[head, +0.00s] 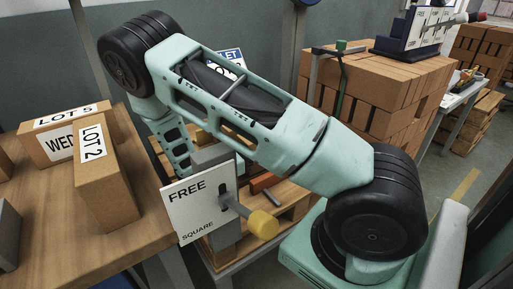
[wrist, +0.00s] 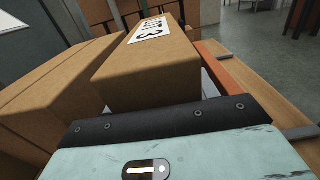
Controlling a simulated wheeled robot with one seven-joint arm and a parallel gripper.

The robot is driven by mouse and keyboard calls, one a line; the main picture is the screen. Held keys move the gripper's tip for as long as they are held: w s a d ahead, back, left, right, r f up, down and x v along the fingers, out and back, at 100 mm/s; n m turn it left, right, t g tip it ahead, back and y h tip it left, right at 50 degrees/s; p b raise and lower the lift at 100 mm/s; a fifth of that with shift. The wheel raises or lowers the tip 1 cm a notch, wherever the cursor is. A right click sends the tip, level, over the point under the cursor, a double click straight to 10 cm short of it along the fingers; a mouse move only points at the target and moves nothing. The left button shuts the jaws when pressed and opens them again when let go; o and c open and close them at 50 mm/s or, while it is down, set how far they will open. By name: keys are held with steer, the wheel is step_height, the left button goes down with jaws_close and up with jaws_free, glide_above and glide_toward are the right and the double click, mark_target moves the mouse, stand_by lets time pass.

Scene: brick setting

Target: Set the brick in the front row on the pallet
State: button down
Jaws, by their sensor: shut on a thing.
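In the wrist view my gripper (wrist: 160,92) is shut on a tan brick (wrist: 150,65) with a white label reading "OT 3", its first letter cut off. The brick lies lengthwise ahead of the dark gripper bar. A second tan brick (wrist: 50,90) lies close along its left side. Wooden boards of the pallet (wrist: 290,125) show at right; whether the held brick touches them I cannot tell. In the head view the pallet (head: 288,203) is partly hidden behind my arm and a white "FREE SQUARE" sign, which also hide the held brick.
Bricks labelled LOT 5 (head: 45,140) and LOT 2 (head: 105,185) stand on the wooden table (head: 130,250) at left. The sign (head: 200,205) stands before the pallet. An orange-red strip (wrist: 222,68) runs just right of the held brick. A brick stack (head: 385,95) stands behind.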

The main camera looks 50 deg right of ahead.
steer(key=shift+f, duration=0.4)
stand_by(0.3)
steer(key=shift+c, duration=2.4)
jaws_free()
steer(key=shift+o, duration=0.5)
steer(key=shift+f, duration=0.15)
step_height(320, 180, up, 10)
steer(key=shift+r+p, duration=0.15)
steer(key=shift+p, duration=0.35)
